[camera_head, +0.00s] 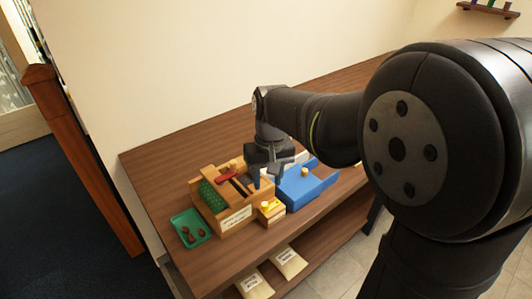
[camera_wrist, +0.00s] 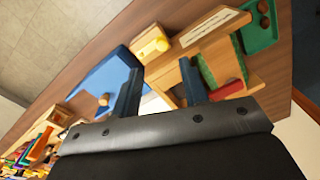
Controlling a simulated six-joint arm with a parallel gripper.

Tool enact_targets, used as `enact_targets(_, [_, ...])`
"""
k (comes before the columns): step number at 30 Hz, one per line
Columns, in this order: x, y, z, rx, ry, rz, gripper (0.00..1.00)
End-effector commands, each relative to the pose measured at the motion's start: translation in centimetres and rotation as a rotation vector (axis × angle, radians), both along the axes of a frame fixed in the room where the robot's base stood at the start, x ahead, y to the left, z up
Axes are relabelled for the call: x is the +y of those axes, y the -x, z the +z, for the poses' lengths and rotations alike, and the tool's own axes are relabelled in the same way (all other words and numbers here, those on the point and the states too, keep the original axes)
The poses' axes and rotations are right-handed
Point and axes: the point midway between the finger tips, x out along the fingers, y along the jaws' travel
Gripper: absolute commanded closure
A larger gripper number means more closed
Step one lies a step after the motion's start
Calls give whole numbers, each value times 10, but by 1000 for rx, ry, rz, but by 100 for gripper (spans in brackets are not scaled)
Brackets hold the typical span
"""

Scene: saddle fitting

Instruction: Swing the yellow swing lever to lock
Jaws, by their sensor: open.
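A yellow part (camera_head: 268,206) sits on a small wooden block (camera_head: 272,217) at the front of the bench. It also shows in the wrist view (camera_wrist: 158,45), beyond my fingertips; it is too small to tell its exact lever shape or angle. My gripper (camera_head: 266,176) hangs above and behind that block, between the wooden fixture (camera_head: 236,220) and the blue fixture (camera_head: 298,190). In the wrist view my gripper (camera_wrist: 160,72) has its two dark blue fingers spread apart with nothing held between them. The fingers hide part of both fixtures.
The wooden fixture carries a red part (camera_head: 227,174) and a green part (camera_head: 211,197). A green tray (camera_head: 180,238) with brown pieces lies at left. The blue fixture has a tan knob (camera_head: 304,172). White bags (camera_head: 290,262) lie on the lower shelf. The rear left bench is clear.

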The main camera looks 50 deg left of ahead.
Motion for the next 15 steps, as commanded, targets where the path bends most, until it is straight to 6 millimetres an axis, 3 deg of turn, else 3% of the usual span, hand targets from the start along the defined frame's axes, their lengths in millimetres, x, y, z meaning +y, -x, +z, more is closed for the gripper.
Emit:
enact_targets(11, [-1, -4, 77, -2, -3, -1, 60])
enact_targets(15, [-1, 0, 77, -15, 12, -114, 60])
